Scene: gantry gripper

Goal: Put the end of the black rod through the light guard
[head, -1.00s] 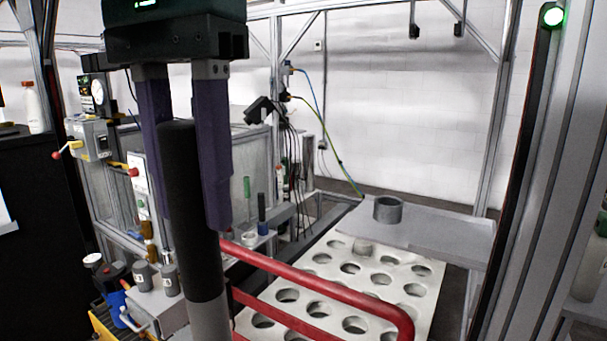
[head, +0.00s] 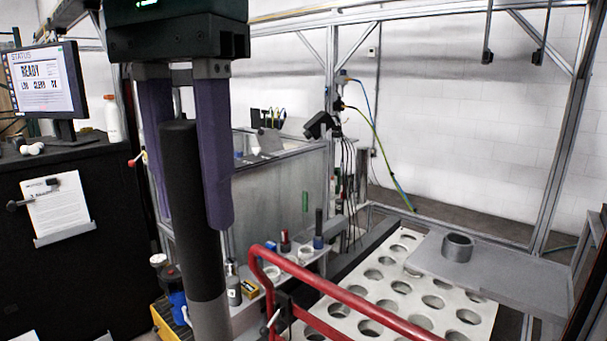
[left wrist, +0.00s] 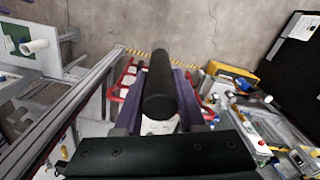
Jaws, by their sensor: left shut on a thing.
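My left gripper (head: 192,218) hangs down in the left part of the head view, its two purple fingers shut on the black rod. The black rod (head: 182,170) stands nearly upright between the fingers, with a grey lower part running out of the bottom edge. In the left wrist view the rod (left wrist: 160,85) points away from the gripper, between the purple fingers. I cannot make out the light guard for sure in either current view. My right gripper is not in view.
A red rail (head: 350,300) runs in front of a white plate with round holes (head: 400,305). A grey shelf (head: 510,285) carries a grey ring (head: 457,247). A black cabinet (head: 100,270) with a monitor (head: 45,82) stands at left. Bottles and small parts crowd the bench beside the rod.

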